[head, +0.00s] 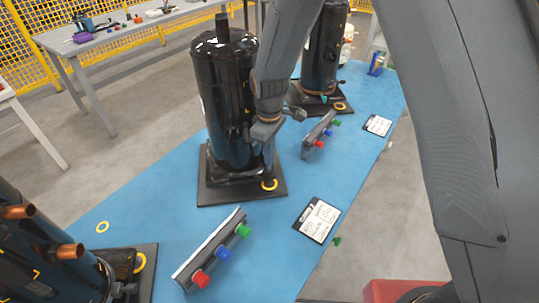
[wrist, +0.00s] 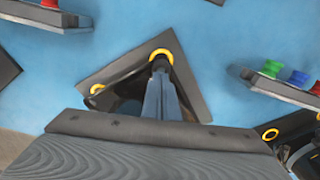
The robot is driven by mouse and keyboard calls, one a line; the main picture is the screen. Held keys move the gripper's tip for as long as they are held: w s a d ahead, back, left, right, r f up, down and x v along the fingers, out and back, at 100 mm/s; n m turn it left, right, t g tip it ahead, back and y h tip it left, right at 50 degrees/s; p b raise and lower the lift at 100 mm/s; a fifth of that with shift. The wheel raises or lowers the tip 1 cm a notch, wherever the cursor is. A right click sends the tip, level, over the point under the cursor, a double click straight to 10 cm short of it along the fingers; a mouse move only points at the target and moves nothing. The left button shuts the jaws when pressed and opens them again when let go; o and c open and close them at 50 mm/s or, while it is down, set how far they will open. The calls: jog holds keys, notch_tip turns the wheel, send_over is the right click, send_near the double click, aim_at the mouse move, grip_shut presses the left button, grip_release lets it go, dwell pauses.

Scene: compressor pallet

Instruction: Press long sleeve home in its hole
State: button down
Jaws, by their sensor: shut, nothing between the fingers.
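My gripper (wrist: 160,72) is shut and points down at a yellow ring (wrist: 162,53) at one corner of the middle compressor's dark base plate (wrist: 190,82). A dark round piece shows at the fingertips inside the ring; I cannot tell whether it is the sleeve or the finger ends. In the head view my gripper (head: 267,160) is in front of the tall black compressor (head: 222,100), just above the yellow ring (head: 269,185) on its base plate (head: 235,193). The long sleeve cannot be made out for certain, nor how deep it sits.
A near rack (head: 208,246) holds red, blue and green pieces; a similar rack (head: 316,133) stands farther back. Other compressors stand at the back (head: 322,50) and the lower left (head: 40,255). A label card (head: 317,220) lies on the blue surface.

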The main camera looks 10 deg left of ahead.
jog(key=shift+s+d+f, duration=0.2)
jog(key=shift+s+f, duration=0.2)
jog(key=shift+f, duration=0.2)
jog(key=shift+w+a+r+p, duration=0.15)
jog(key=shift+r+p, duration=0.7)
jog(key=shift+r, duration=0.5)
jog(key=shift+w+r+p, duration=0.1)
jog(key=shift+r+p, duration=0.75)
jog(key=shift+r, duration=0.45)
jog(key=shift+r+b, duration=1.1)
jog(key=shift+r, duration=2.65)
jog(key=s+d+r+m, duration=0.1)
jog(key=s+d+m, duration=0.3)
jog(key=d, duration=0.4)
jog(key=s+d+r+m, duration=0.1)
jog(key=s+d+m, duration=0.4)
jog(key=d, duration=0.3)
jog(key=s+d+r+m+t, duration=0.1)
jog(key=s+d+m, duration=0.3)
jog(key=d, duration=0.5)
jog(key=shift+s+m, duration=0.3)
jog(key=shift+s, duration=0.75)
